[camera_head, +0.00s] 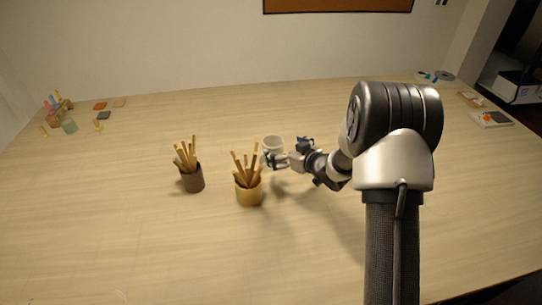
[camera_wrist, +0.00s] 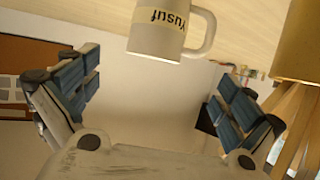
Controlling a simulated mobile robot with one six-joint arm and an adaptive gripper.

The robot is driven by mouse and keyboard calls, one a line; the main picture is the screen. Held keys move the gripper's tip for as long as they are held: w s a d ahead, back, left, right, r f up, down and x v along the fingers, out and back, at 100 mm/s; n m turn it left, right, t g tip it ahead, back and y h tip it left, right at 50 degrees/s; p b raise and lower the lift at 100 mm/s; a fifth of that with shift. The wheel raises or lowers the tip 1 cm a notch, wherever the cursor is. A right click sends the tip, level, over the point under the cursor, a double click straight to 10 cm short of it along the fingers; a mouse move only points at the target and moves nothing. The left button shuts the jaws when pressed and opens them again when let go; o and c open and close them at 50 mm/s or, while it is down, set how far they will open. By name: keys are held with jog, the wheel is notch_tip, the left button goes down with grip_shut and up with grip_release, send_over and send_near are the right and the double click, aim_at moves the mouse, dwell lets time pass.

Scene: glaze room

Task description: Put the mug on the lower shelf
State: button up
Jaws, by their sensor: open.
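The mug (camera_head: 272,142) is pale and stands on the table just beyond my gripper (camera_head: 287,153), partly hidden by it. In the wrist view, which looks upside down, the mug (camera_wrist: 158,32) hangs at the top edge, partly cut off. It has a "Yusuf" label and a handle on the right. My gripper (camera_wrist: 158,90) is open, its blue-padded fingers spread wide with nothing between them. The mug lies apart from the fingers in that view. I cannot make out a lower shelf in either view.
A yellow cup of sticks (camera_head: 249,194) stands close to my gripper and also shows in the wrist view (camera_wrist: 300,40). A dark cup of sticks (camera_head: 193,181) stands further left. Small items lie at the table's far corners. The front of the table (camera_head: 140,250) is mostly clear.

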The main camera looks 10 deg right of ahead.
aim_at(265, 141)
jog(key=x, duration=0.2)
jog(key=b+x, duration=0.1)
jog(key=x, duration=0.2)
jog(key=b+x, duration=0.1)
jog(key=x, duration=0.2)
jog(key=shift+w+a+r, duration=0.1)
jog(key=shift+w+a, duration=0.05)
jog(key=shift+a, duration=0.3)
jog(key=shift+c, duration=0.4)
